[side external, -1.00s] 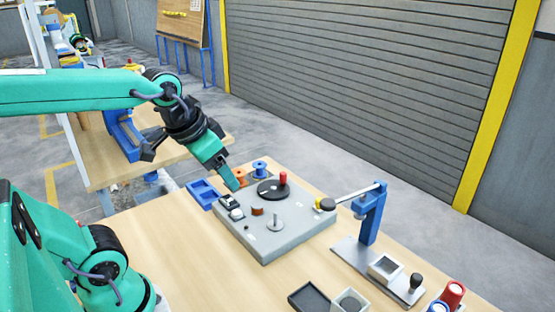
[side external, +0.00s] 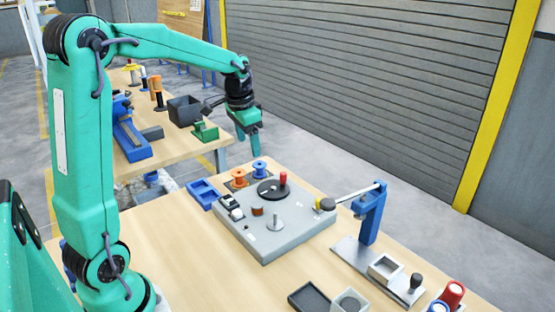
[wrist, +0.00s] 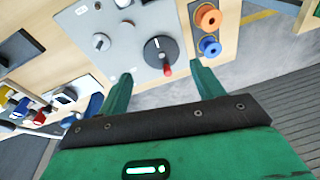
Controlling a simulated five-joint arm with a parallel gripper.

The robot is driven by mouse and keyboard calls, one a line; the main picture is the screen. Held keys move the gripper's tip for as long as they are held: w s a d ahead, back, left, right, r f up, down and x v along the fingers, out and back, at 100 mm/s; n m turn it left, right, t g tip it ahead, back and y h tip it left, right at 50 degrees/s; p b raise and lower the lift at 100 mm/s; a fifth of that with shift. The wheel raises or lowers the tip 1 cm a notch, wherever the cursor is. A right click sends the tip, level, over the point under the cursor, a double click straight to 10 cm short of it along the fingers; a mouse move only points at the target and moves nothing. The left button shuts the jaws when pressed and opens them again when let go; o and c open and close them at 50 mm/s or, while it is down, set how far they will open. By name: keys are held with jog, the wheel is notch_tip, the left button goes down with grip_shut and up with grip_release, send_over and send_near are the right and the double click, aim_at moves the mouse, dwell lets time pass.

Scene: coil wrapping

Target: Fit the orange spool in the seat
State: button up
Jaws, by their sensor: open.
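The orange spool (side external: 239,178) stands upright on a dark pad at the back left corner of the grey machine, beside the blue spool (side external: 259,168). In the wrist view the orange spool (wrist: 208,18) is at the top, above the blue spool (wrist: 210,47). A metal post on a round base (side external: 275,222) stands on the machine top; I cannot tell whether it is the seat. My gripper (side external: 248,148) is open and empty, pointing down above the spools. In the wrist view its fingers (wrist: 160,72) are spread apart, with the spools beyond the right finger.
The grey machine (side external: 290,236) carries a black disc with a red knob (side external: 272,189) and a short brown cylinder (side external: 257,209). A blue tray (side external: 202,194) lies to its left. A blue stand with a lever (side external: 370,212) is at the right. The front left tabletop is clear.

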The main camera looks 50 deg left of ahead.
jog(key=w+a+f+g, duration=0.1)
jog(key=w+a+f, duration=0.2)
jog(key=a+f, duration=0.35)
send_over(239, 175)
jog(key=a, duration=0.1)
notch_tip(239, 175, down, 6)
jog(key=shift+w+f+m+g+h, duration=0.15)
jog(key=shift+w+m+g+h, duration=0.2)
jog(key=shift+m+g+h, duration=0.05)
jog(key=shift+f, duration=0.1)
jog(key=shift+f, duration=1.2)
jog(key=shift+f, duration=0.15)
jog(key=shift+a+f, duration=0.2)
jog(key=shift+f, duration=2.25)
jog(key=c, duration=1.1)
